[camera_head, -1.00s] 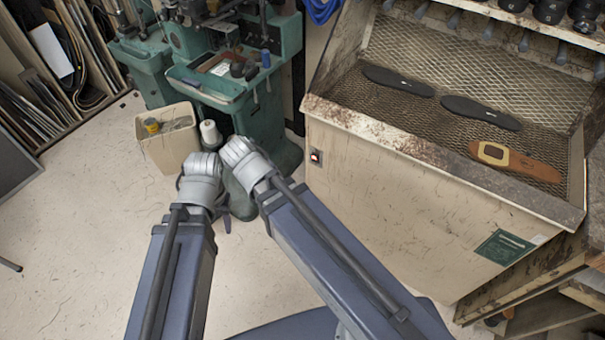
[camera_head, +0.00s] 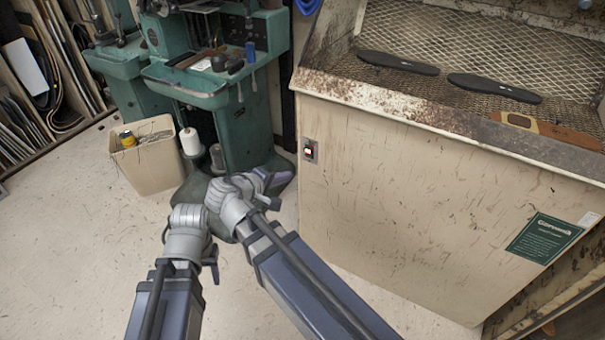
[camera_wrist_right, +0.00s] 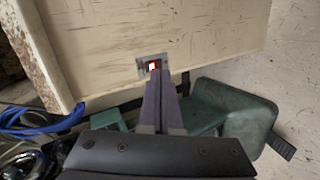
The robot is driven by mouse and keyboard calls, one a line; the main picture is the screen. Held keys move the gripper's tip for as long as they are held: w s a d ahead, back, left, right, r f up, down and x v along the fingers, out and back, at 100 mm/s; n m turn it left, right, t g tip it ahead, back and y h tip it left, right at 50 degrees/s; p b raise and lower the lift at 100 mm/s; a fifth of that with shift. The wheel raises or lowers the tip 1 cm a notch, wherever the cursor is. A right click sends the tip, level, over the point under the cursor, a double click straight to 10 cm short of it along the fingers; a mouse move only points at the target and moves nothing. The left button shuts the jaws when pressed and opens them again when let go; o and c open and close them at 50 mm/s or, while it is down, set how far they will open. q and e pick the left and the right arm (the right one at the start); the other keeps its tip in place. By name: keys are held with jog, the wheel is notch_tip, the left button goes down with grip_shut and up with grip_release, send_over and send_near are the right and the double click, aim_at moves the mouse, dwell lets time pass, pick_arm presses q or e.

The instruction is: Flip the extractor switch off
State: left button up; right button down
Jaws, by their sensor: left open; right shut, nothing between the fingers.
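The extractor switch (camera_head: 309,150) is a small rocker with a red and white face on a grey plate, on the cream cabinet's (camera_head: 400,190) front near its left edge. It also shows in the right wrist view (camera_wrist_right: 153,66). My right gripper (camera_head: 272,182) is shut and empty, below and left of the switch in the head view, with a visible gap there. In the right wrist view its closed fingers (camera_wrist_right: 159,75) point at the switch and overlap the plate's lower edge; contact cannot be told. My left gripper (camera_head: 213,268) is open, lower left, away from the switch, partly hidden by its wrist.
A green machine (camera_head: 235,100) stands left of the cabinet. A cream bin (camera_head: 150,165) and a white thread spool (camera_head: 190,142) are near its foot. Dark soles (camera_head: 398,62) lie on the cabinet's mesh top. The floor (camera_head: 70,250) at left is clear.

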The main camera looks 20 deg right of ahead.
pick_arm(q)
notch_tip(320, 180, down, 24)
jog(key=b, duration=2.1)
jog(key=shift+r, duration=0.2)
pick_arm(e)
jog(key=w+f+n+t+h, duration=0.2)
jog(key=w+f+t+h, duration=0.2)
jog(key=f, duration=0.6)
jog(key=shift+w+d+f+n+t+h, duration=0.15)
jog(key=shift+w+d+n+t+h, duration=0.25)
jog(key=shift+w+t, duration=0.5)
pick_arm(q)
jog(key=shift+d, duration=0.1)
pick_arm(e)
jog(key=shift+w, duration=0.25)
